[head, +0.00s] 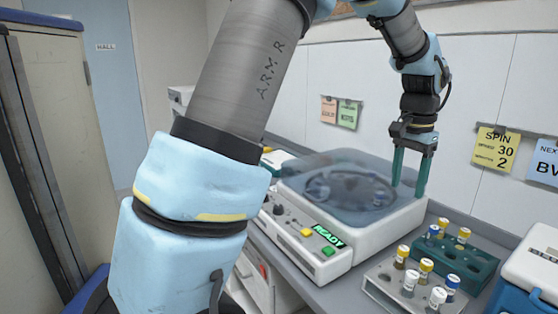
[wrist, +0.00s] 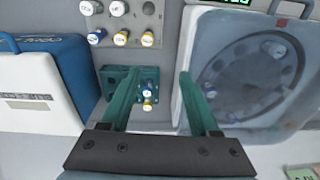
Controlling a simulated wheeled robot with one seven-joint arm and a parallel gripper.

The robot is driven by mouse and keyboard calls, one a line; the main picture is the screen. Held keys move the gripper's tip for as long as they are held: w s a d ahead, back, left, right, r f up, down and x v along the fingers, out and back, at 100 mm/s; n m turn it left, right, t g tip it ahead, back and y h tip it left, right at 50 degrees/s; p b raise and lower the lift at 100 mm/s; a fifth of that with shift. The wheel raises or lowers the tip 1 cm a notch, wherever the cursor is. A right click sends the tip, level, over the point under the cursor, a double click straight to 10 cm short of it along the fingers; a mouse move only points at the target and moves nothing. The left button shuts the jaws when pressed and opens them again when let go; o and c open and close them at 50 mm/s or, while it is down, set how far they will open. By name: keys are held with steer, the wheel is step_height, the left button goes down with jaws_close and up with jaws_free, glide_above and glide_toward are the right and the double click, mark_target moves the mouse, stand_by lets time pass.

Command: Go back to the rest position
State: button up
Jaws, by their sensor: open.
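My gripper (head: 408,176) is open and empty in the head view, its two green fingers pointing down just over the right part of the centrifuge lid. In the wrist view, my gripper (wrist: 152,78) has its fingers spread wide with nothing between the tips. The white centrifuge (head: 410,222) has a clear bluish lid (head: 330,165) that looks closed, and a panel reading READY. In the wrist view the centrifuge lid (wrist: 230,115) lies to the right of my gripper. Whether a finger touches the lid is hard to tell.
A grey rack (head: 380,285) with several capped tubes stands in front of a green rack (head: 483,268) holding a few tubes. A blue and white cooler box (head: 530,265) stands at the right edge. Notes hang on the wall behind, including a yellow SPIN note (head: 495,150).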

steer(key=w+a+f+n, duration=0.2)
steer(key=a, duration=0.7)
steer(key=w+a+f+n, duration=0.1)
steer(key=a+n, duration=0.2)
steer(key=a, duration=0.5)
steer(key=s+a+f+n+t, duration=0.1)
steer(key=s+a+f+n, duration=0.2)
steer(key=a, duration=0.7)
steer(key=s+a+f+n+t, duration=0.1)
steer(key=s+a+f+n, duration=0.2)
steer(key=a, duration=0.6)
step_height(320, 180, down, 10)
steer(key=s+g+b, duration=0.1)
steer(key=s+b, duration=0.1)
steer(key=b, duration=0.8)
steer(key=shift+s+d+r, duration=0.2)
steer(key=shift+s, duration=0.05)
